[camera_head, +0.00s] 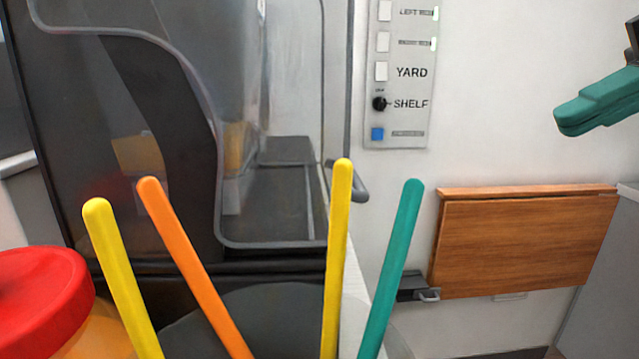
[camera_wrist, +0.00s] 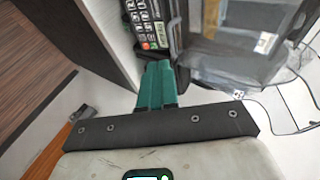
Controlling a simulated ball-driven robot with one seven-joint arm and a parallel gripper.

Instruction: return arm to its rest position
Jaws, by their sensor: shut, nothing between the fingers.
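My gripper (camera_head: 568,120) shows in the head view at the upper right, in front of the white wall. Its teal fingers are together with nothing between them, pointing left and slightly down. In the wrist view the teal fingers (camera_wrist: 158,84) lie side by side at the middle, beyond the dark bar of my wrist. The fingers hold no object. The rest of my arm is mostly outside the head view.
A wooden folding board (camera_head: 525,240) hangs on the wall below my gripper. A labelled switch panel (camera_head: 399,70) is left of it. Coloured sticks (camera_head: 341,250) and a red-lidded jar (camera_head: 40,300) stand in front. A keypad device (camera_wrist: 150,24) is past my fingertips.

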